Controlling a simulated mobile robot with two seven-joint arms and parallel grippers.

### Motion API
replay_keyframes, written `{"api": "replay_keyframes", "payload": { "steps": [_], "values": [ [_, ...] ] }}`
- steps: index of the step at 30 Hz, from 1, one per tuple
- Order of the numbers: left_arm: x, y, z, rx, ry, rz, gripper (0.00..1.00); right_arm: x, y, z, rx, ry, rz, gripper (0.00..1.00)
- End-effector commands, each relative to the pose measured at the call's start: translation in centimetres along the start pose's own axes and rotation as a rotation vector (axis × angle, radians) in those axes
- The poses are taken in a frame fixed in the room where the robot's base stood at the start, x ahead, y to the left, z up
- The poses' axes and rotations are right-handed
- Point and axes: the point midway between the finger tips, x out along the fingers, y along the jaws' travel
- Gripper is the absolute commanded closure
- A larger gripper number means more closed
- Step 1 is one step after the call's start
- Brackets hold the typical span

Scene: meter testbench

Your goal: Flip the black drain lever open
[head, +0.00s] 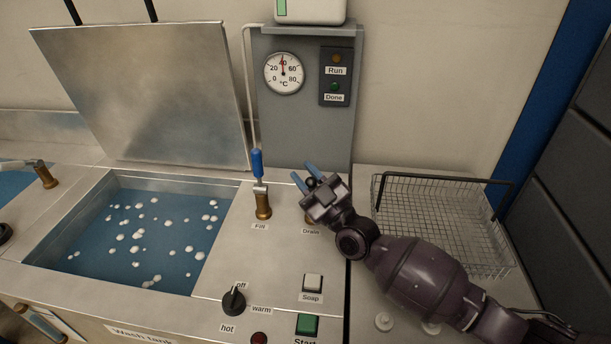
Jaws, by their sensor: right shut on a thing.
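My right gripper (311,178) comes in from the right, with its blue fingertips shut on the black drain lever (311,184), just above the "Drain" label. Only a small dark part of the lever shows between the fingers. The gripper body hides most of the drain valve, and a bit of its brass base (309,219) shows below. I cannot tell the lever's full angle. My left gripper is not in view.
The fill valve's blue lever (257,163) stands upright to the left. The wash tank (140,235) holds blue water with white bubbles, its lid (140,90) raised. A wire basket (440,220) stands right. Soap button (313,283) and knob (234,300) are in front.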

Motion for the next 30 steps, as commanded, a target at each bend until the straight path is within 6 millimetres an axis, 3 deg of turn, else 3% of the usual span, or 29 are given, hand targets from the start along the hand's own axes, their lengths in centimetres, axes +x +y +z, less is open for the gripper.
{"api": "replay_keyframes", "payload": {
  "steps": [12,13,18,30],
  "values": [
    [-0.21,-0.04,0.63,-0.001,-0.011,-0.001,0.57,-0.18,-0.13,0.17,-0.003,0.000,-0.002,1.00],
    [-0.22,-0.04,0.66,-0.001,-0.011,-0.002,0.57,-0.18,-0.13,0.17,-0.003,0.000,-0.002,0.73],
    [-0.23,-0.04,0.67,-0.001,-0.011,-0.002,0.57,-0.14,-0.10,0.11,-0.004,0.001,-0.001,0.49],
    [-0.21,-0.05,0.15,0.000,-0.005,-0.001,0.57,0.30,0.23,-0.69,-0.003,0.005,0.000,0.49]
  ]
}}
